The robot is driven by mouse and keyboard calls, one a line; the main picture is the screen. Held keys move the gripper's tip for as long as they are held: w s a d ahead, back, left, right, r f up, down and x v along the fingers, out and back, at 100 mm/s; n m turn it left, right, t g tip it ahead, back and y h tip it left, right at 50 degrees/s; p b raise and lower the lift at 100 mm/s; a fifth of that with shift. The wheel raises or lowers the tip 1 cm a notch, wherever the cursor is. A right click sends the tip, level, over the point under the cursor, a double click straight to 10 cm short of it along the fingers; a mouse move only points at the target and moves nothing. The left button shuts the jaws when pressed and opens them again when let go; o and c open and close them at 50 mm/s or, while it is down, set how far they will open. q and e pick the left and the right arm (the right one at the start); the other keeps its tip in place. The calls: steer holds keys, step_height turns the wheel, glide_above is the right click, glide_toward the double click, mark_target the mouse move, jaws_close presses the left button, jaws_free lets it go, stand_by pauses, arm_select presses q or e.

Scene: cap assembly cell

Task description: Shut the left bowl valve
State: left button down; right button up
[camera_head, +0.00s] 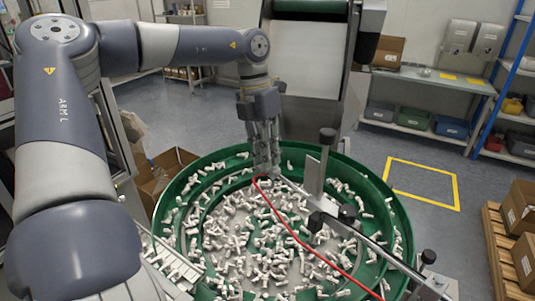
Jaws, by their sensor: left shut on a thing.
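The round green bowl (170,202) holds many small white parts. My left arm reaches in from the left, and my left gripper (266,168) points down over the bowl's far side. Its fingers are shut at the far end of a metal rod (370,243) and a red hose (297,238). The left bowl valve appears to be between the fingers. The fingers hide it, so its handle position cannot be told. My right gripper is not in view.
A post with black knobs (327,136) rises from the bowl, just right of the gripper. A hopper conveyor (309,60) stands behind. Shelves with bins (452,127) are at the back right, and pallet boxes (520,208) at the right edge.

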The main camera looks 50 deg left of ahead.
arm_select(q)
steer(key=shift+a+m, duration=0.1)
steer(key=shift+m, duration=0.5)
steer(key=c, duration=1.6)
jaws_free()
steer(key=shift+a, duration=0.1)
step_height(320, 180, up, 12)
steer(key=a, duration=0.2)
steer(key=shift+a, duration=0.15)
steer(key=shift+w+f, duration=0.1)
steer(key=shift+w, duration=0.05)
